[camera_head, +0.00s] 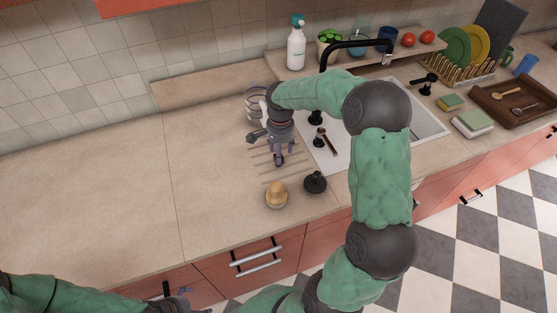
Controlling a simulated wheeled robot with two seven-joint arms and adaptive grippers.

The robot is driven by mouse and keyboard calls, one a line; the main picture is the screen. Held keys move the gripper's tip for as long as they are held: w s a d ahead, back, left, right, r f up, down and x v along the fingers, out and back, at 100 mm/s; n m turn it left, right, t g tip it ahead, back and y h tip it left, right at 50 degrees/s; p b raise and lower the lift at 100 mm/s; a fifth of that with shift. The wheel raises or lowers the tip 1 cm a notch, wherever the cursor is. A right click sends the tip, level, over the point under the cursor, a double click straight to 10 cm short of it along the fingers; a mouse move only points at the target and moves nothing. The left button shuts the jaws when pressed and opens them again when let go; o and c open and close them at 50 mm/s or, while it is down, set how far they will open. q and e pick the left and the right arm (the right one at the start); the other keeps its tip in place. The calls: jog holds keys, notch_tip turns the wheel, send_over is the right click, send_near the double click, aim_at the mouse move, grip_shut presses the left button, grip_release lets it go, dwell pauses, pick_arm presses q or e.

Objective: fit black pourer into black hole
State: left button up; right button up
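A black, knob-topped piece (315,183) stands on the counter near its front edge, right of a tan rounded piece (276,196). Small black fittings (319,138) sit at the sink's left rim, beside a thin brown-handled item (331,146). I cannot tell for sure which black item is the pourer or which is the hole. My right gripper (279,159) points down above the grooved drain area, behind the tan piece and apart from it. Its fingers are small and dark; whether they hold anything is unclear. My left gripper (190,301) is low at the bottom edge, partly cut off.
The sink (430,122) with a black tap (350,44) is partly hidden by my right arm. A white spray bottle (296,48), a dish rack (462,72), sponges (472,122) and a brown tray (510,100) stand behind and right. The left counter (85,210) is clear.

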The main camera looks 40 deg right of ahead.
jog(key=f, duration=0.2)
jog(key=f+b, duration=0.1)
jog(key=f, duration=0.2)
jog(key=shift+w+a+f, duration=0.1)
jog(key=shift+a, duration=0.1)
jog(key=shift+c, duration=0.2)
jog(key=c, duration=1)
